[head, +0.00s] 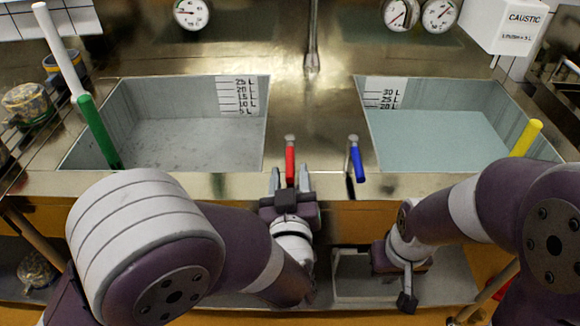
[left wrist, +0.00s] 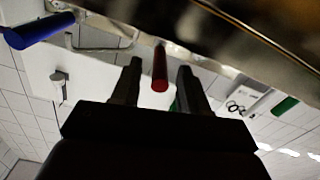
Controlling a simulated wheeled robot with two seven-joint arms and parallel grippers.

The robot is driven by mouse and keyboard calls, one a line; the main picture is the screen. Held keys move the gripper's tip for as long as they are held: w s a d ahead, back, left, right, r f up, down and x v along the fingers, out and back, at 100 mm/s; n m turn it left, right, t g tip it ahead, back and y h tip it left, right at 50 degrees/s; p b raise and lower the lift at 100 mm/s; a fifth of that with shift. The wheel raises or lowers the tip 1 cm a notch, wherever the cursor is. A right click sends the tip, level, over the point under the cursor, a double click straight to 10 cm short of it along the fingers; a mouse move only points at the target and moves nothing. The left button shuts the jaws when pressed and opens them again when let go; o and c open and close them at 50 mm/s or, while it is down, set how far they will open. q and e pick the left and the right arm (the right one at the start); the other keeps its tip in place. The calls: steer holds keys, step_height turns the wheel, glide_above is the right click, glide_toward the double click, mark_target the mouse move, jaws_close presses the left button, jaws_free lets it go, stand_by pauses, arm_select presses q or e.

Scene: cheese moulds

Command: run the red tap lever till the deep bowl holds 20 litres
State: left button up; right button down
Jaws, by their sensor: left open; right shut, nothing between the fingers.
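The red tap lever (head: 290,163) stands on the front edge of the steel counter, between two basins. My left gripper (head: 290,183) is open, with a finger on each side of the red lever. The left wrist view shows the red lever (left wrist: 160,70) between the open fingers (left wrist: 160,88); contact is unclear. The left basin (head: 190,140) has a 5 to 25 L scale and looks empty. The right basin (head: 510,101) has a scale reaching 30 L; its pale liquid stands about at the 20 mark. My right gripper (head: 406,300) is shut and empty, below the counter front.
A blue lever (head: 356,160) stands right of the red one. A green-handled tool (head: 98,130) leans in the left basin, and a yellow handle (head: 526,138) is at the right basin. A spout (head: 312,55) rises behind. A caustic dispenser (head: 510,25) hangs at upper right.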

mark_target(290, 163)
arm_select(q)
steer(key=shift+w, duration=1.7)
jaws_close()
